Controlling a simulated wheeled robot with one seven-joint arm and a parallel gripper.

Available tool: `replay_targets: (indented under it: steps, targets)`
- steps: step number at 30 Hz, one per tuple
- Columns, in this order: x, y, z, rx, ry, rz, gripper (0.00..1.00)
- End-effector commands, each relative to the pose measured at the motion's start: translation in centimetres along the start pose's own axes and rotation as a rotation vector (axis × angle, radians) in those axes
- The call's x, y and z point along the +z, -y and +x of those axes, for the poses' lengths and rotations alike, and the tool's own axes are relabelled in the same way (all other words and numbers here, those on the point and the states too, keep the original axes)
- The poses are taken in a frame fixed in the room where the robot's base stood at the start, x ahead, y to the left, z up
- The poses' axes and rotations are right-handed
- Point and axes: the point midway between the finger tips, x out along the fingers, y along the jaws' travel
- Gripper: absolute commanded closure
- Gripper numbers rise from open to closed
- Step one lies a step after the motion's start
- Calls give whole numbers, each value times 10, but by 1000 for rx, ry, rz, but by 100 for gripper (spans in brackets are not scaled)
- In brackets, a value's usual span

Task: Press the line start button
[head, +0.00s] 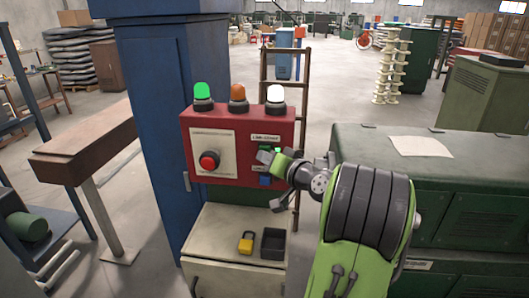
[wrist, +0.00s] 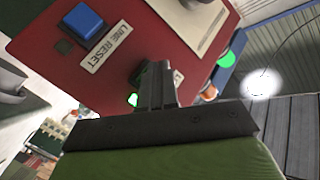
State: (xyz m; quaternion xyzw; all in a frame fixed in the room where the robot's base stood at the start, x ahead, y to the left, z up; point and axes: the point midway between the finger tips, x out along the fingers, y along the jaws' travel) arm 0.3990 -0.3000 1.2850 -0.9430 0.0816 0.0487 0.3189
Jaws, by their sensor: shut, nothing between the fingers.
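The red control panel (head: 238,143) stands upright on a light cabinet, with a "LINE START" label (head: 266,137) at its upper right. The green start button is mostly hidden behind my gripper; bright green (wrist: 133,100) shows beside the fingers in the wrist view. My gripper (head: 266,157) is shut and empty, its fingertips (wrist: 157,72) in front of the green button. I cannot tell whether they touch it. The blue button (head: 265,181) sits below, with a "LINE RESET" label (wrist: 106,47) in the wrist view.
Green (head: 203,92), orange (head: 238,93) and white (head: 276,94) lamps top the panel. A yellow padlock (head: 246,242) and dark box (head: 273,243) lie below. A blue column (head: 155,130) stands left; green cabinets (head: 470,220) stand right.

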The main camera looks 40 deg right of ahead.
Motion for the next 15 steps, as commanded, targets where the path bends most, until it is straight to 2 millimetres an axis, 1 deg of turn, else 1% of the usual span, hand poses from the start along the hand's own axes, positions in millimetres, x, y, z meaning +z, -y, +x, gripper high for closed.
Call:
replay_targets:
  steps: [15]
  targets:
    - [-3, -3, 4, 1, 0, 0, 100]
